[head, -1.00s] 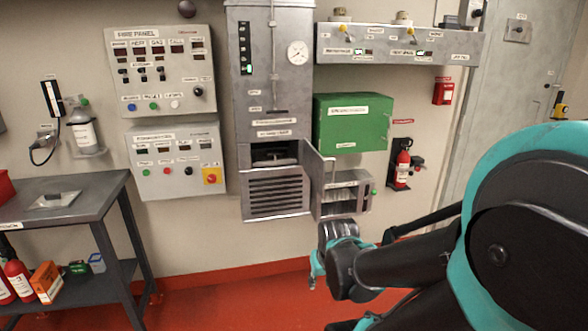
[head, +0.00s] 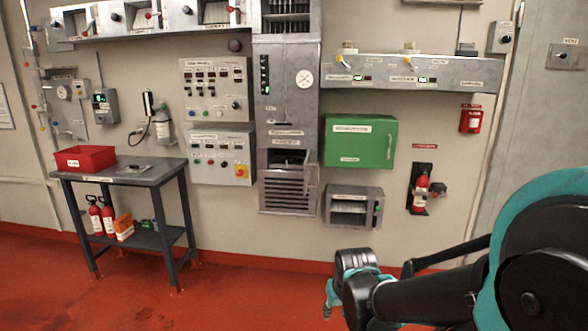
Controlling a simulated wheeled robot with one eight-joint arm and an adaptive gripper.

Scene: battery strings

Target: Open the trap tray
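I cannot make out which part is the trap tray, as the labels are too small to read. A tall grey metal column (head: 286,105) stands at the wall in the middle of the head view. It has a dark open recess (head: 287,157) above a slatted grille (head: 289,191). A narrow door panel (head: 310,158) stands out at the recess's right side. A small metal box (head: 354,206) with a pale window-like front hangs at lower right of the column. My arm reaches in from the right, its visible end below this box and apart from it. My gripper's fingers cannot be made out.
A green cabinet (head: 361,141) and a fire extinguisher (head: 420,191) are on the wall to the right. Control panels (head: 217,90) are left of the column. A dark table (head: 122,173) with a red bin (head: 85,158) stands left. The red floor before the column is clear.

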